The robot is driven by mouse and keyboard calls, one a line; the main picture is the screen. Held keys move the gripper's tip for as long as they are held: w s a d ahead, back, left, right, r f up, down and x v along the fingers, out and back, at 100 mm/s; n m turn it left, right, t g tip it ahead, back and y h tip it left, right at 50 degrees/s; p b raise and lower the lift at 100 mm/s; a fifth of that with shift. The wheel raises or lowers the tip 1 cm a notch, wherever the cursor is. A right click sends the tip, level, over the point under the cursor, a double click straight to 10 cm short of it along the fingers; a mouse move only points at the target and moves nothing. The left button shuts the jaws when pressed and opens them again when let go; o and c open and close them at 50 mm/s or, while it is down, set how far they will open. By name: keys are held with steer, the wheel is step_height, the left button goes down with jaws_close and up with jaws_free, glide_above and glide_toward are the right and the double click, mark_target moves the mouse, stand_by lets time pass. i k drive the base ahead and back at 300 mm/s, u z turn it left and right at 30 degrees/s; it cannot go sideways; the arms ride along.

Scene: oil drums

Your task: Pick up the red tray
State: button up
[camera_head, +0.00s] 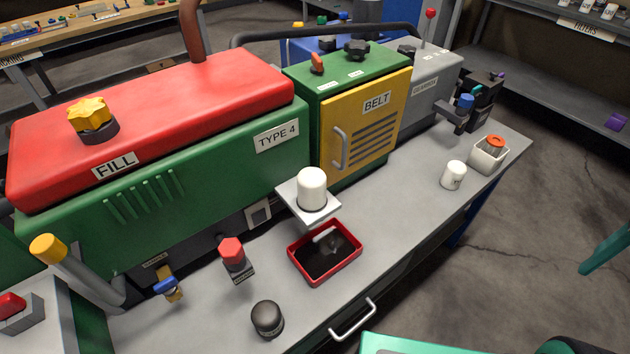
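The red tray (357,253) is a small rectangular tray with a red rim and a dark inside. It sits on the grey bench top (410,205) near the front edge, in the middle of the head view. Something greyish shows inside it, too unclear to name. A white cylinder (312,188) on a pale square plate (291,200) stands just behind the tray and above its back edge.
Green machine (200,185) with red top fills the back left. A red-capped fitting (233,254) and a dark round knob (267,318) are left of the tray. A white cup (453,175) and container (489,158) stand right. A drawer handle (352,320) juts out in front.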

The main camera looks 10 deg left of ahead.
mark_target(324, 251)
steer(key=u, duration=0.25)
steer(key=k, duration=1.7)
steer(key=z, duration=0.65)
steer(key=i, duration=1)
steer(key=u, duration=0.05)
